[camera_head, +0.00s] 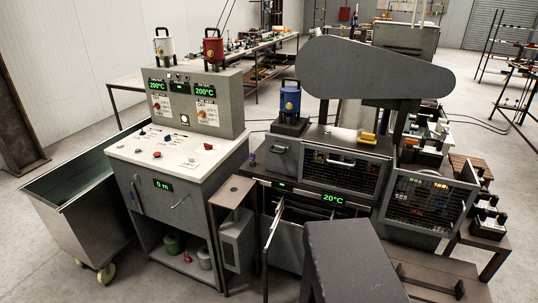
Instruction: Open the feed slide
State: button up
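The extrusion machine (310,150) stands right of centre, with mesh-fronted housings and a green 20°C display (333,199). On its top lies a yellow handle-like part (367,137) beside a pale cylinder (342,134). This may belong to the feed slide, but I cannot tell for sure, nor whether the slide is open. A blue canister (290,102) with a black handle stands upright on a dark block at the machine's top left. My gripper is not in view.
A control console (180,155) with two 200°C displays stands left, a grey wheeled bin (75,195) beside it. A dark grey block (350,262) fills the bottom centre foreground. A large belt guard (375,70) overhangs the machine. Floor is bare at the lower left.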

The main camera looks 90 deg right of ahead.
aim_at(285, 147)
jog(key=z, duration=0.3)
jog(key=i, duration=0.15)
jog(key=u, duration=0.1)
jog(key=k, duration=0.15)
jog(key=z, duration=3.1)
jog(key=i, duration=0.65)
jog(key=z, duration=0.05)
